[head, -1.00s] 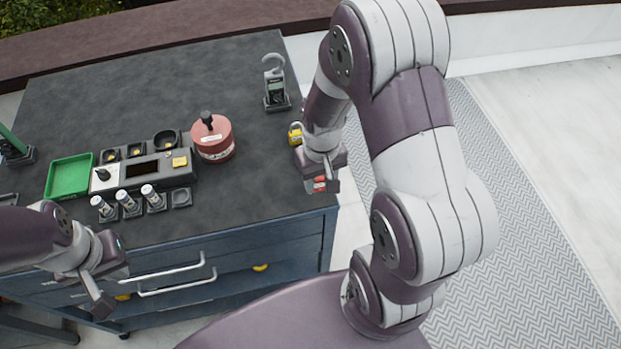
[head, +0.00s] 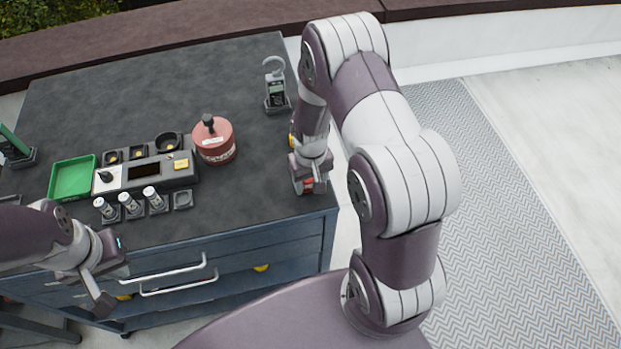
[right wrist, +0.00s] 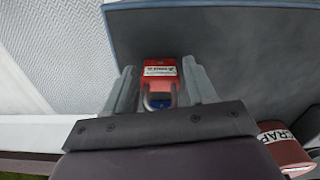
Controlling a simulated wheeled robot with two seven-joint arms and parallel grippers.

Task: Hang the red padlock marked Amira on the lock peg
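The red padlock (right wrist: 160,73) has a white label whose small print I cannot read surely. It sits between the two fingers of my right gripper (right wrist: 160,88), its shackle toward the palm; a bit of blue shows inside the shackle. In the head view the padlock (head: 308,186) shows low at my right gripper (head: 310,180), near the worktop's front right corner. I cannot pick out the lock peg.
The dark worktop (head: 255,180) carries a red pot (head: 214,146), marked SCRAP in the wrist view (right wrist: 283,148), a hook-topped device (head: 275,90), a green tray (head: 72,178) and a grey unit with small vials. A yellow padlock (head: 291,140) is partly behind my right arm.

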